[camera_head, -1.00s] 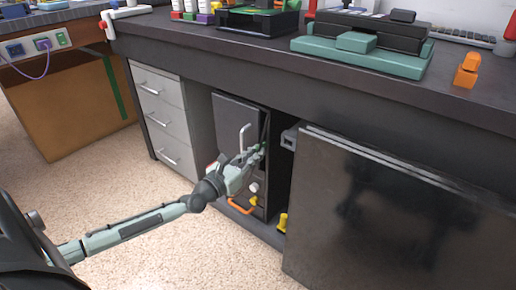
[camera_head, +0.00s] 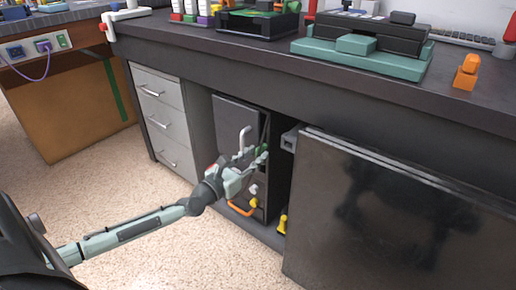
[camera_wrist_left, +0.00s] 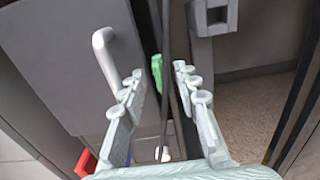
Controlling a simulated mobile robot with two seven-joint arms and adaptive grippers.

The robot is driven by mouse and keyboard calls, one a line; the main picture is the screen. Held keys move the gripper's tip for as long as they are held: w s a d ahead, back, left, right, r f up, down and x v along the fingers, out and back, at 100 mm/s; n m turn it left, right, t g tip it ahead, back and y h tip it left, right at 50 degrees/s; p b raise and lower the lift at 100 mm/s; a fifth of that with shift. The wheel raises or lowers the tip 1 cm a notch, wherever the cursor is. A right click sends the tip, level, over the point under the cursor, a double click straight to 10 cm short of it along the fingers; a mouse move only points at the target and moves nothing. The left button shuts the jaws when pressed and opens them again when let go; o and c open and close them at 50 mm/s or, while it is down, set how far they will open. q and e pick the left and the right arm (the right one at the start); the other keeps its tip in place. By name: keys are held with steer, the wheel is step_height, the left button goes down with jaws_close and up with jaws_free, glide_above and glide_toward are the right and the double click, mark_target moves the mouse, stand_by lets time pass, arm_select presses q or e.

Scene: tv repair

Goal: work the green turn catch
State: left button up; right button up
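The green turn catch (camera_wrist_left: 157,72) is a small upright green piece beside a dark vertical edge. It also shows in the head view as a small green spot (camera_head: 263,149) on the dark cabinet unit under the bench. My left gripper (camera_head: 254,160) reaches in at it from the front left. In the left wrist view its fingers (camera_wrist_left: 156,84) are open, with the catch beyond and between the fingertips. I see no finger contact with the catch. My right gripper is in neither view.
A pale bar handle (camera_wrist_left: 103,62) stands out on the grey door left of the fingers. A grey bracket (camera_head: 290,138) sits to the right. An orange handle (camera_head: 240,209) and a yellow piece (camera_head: 282,224) are lower down. A large dark panel (camera_head: 390,225) covers the right.

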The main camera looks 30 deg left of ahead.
arm_select(q)
steer(key=s, duration=0.7)
steer(key=shift+s+a, duration=0.2)
steer(key=shift+a, duration=0.1)
steer(key=shift+r, duration=0.15)
step_height(320, 180, up, 5)
steer(key=p, duration=0.4)
steer(key=s+p, duration=0.4)
steer(key=s, duration=1.2)
steer(key=shift+p, duration=0.35)
